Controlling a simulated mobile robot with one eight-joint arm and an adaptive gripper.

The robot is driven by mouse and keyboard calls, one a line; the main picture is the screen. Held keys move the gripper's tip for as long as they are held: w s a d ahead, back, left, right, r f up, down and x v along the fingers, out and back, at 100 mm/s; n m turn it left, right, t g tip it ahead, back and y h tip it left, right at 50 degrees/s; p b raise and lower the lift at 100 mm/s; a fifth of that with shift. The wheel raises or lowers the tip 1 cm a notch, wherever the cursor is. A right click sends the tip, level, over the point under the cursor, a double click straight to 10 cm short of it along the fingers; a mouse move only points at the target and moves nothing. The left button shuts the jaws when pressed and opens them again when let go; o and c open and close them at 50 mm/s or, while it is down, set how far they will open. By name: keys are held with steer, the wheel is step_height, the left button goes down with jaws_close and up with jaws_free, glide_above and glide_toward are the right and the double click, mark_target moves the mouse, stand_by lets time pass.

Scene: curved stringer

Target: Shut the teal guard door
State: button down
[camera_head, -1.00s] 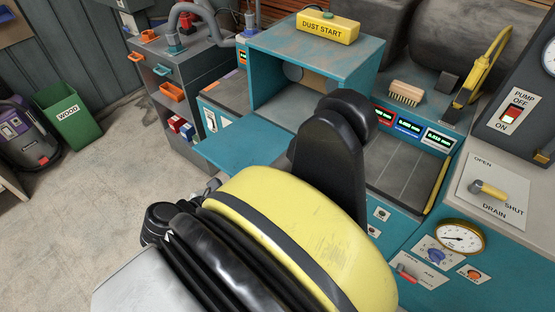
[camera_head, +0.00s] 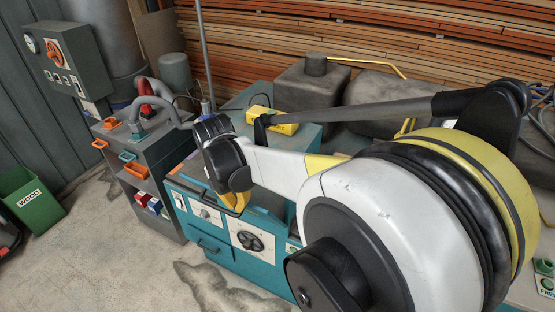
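The teal machine (camera_head: 228,262) stands left of centre, with my arm across its upper part. A teal panel edge, which looks like the guard door (camera_head: 266,222), shows just below my arm's front end. Most of it is hidden, so I cannot tell how far open it stands. My gripper (camera_head: 236,203) appears to be the black end with a yellow tip, pointing down in front of the machine's left part. Its fingers are not clear, and I cannot tell whether it touches the door.
A yellow box (camera_head: 284,126) sits on the machine's top. A grey shelf cart (camera_head: 150,185) with orange bins stands to the left, and a green WOOD bin (camera_head: 35,203) is farther left. Dark tanks (camera_head: 318,88) and stacked timber (camera_head: 400,35) are behind.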

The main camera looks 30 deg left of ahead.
steer(key=w+r+g+p, duration=0.1)
steer(key=w+r, duration=0.3)
steer(key=w, duration=0.8)
steer(key=shift+w+p, duration=0.35)
steer(key=shift+p, duration=0.35)
steer(key=shift+s, duration=0.1)
